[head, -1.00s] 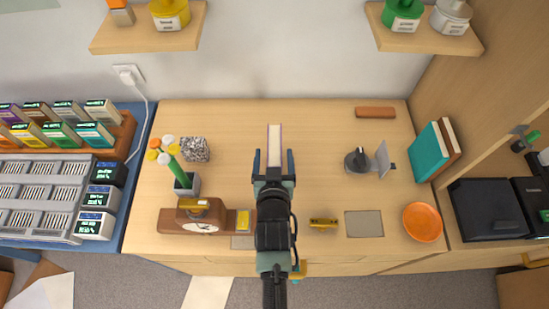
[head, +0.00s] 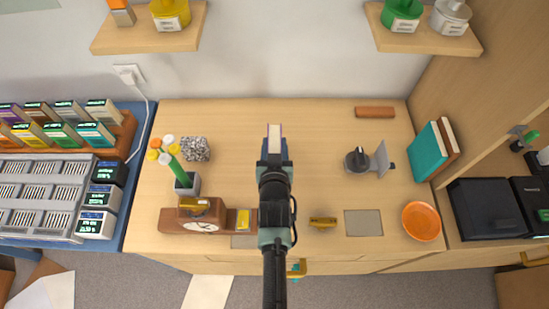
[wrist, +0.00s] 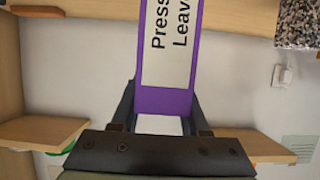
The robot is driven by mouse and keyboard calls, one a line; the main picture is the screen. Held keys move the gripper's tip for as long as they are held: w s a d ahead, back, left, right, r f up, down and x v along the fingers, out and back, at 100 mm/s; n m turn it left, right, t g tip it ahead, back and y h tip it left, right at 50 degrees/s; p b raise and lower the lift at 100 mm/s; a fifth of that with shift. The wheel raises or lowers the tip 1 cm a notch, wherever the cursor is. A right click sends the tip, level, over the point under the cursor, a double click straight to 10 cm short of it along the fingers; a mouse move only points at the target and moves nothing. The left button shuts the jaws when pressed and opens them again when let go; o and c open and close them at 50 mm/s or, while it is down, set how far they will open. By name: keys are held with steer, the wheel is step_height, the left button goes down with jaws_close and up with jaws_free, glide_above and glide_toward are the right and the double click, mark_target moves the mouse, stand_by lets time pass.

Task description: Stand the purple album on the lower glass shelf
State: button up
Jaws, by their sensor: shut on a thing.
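The purple album (wrist: 188,104) is in my gripper (wrist: 163,112); in the wrist view it has a purple cover and a white label with black print reading "Press Leav", cut off by the frame edge. One dark finger lies along each side of it. In the head view the album (head: 274,131) shows as a narrow pale edge beyond my gripper (head: 274,150), over the middle of the desk. My arm hides most of it there. I cannot make out a glass shelf in either view.
Two wooden wall shelves (head: 150,38) (head: 425,42) hold jars. A speckled block (head: 195,149), pen cup (head: 187,186) and clock (head: 200,225) stand left on the desk. Teal book (head: 428,152), metal bookend (head: 380,158) and orange bowl (head: 421,222) are right. The desk's back middle is clear.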

jaws_close()
stand_by(0.9)
